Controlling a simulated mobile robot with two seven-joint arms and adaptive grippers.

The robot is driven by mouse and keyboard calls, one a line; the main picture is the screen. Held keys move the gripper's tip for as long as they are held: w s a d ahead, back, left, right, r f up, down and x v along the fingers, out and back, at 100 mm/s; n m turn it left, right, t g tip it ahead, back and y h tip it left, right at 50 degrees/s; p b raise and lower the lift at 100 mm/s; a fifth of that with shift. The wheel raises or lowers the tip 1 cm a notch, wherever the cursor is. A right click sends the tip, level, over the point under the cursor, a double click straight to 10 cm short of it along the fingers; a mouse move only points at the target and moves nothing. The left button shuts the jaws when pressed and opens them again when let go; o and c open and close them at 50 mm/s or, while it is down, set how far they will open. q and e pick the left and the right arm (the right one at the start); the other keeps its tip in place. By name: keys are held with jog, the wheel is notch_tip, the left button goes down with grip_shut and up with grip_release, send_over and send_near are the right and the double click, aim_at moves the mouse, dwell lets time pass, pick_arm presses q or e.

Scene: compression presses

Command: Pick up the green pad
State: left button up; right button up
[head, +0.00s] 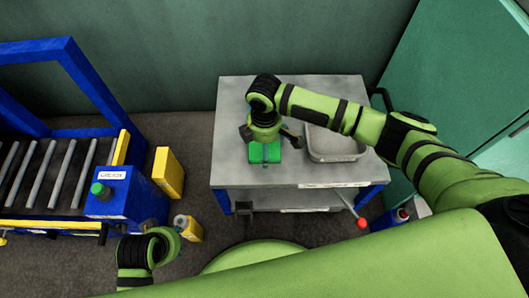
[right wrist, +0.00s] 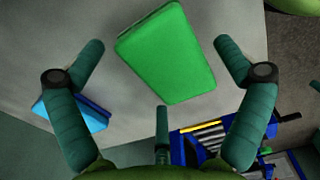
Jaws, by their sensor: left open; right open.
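The green pad (head: 262,154) lies on the grey table top, under my right gripper (head: 268,138). In the right wrist view the green pad (right wrist: 168,52) is a tilted rectangular block, lying between and beyond the spread fingers of the right gripper (right wrist: 160,62). The right gripper is open and empty, and no finger appears to touch the pad. My left gripper (head: 165,243) is low at the left in the head view, away from the table. Its fingers are hard to make out.
A grey tray (head: 335,146) stands on the table (head: 228,115), right of the pad. A bright blue item (right wrist: 72,112) shows by one finger in the right wrist view. A blue roller conveyor (head: 45,212), yellow box (head: 168,173) and yellow bottle (head: 190,229) are left of the table.

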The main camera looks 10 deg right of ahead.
jog(key=shift+f, duration=0.15)
pick_arm(q)
jog(key=shift+r, duration=0.2)
pick_arm(e)
jog(key=c, duration=0.7)
jog(key=shift+c, duration=0.2)
jog(key=shift+r, duration=0.5)
notch_tip(320, 180, up, 4)
jog(key=shift+a+f+p, duration=0.1)
jog(key=shift+p, duration=0.9)
pick_arm(q)
jog(key=s+f+p, duration=0.3)
jog(key=f, duration=0.8)
jog(key=shift+s+a+g, duration=0.15)
jog(key=shift+s+g, duration=0.05)
jog(key=shift+g, duration=0.2)
pick_arm(e)
jog(key=s+d+r, duration=0.2)
jog(key=d+r, duration=0.4)
jog(key=d, duration=0.5)
jog(key=shift+s+d+r, duration=0.15)
jog(key=shift+s+d, duration=0.05)
jog(key=shift+d, duration=0.05)
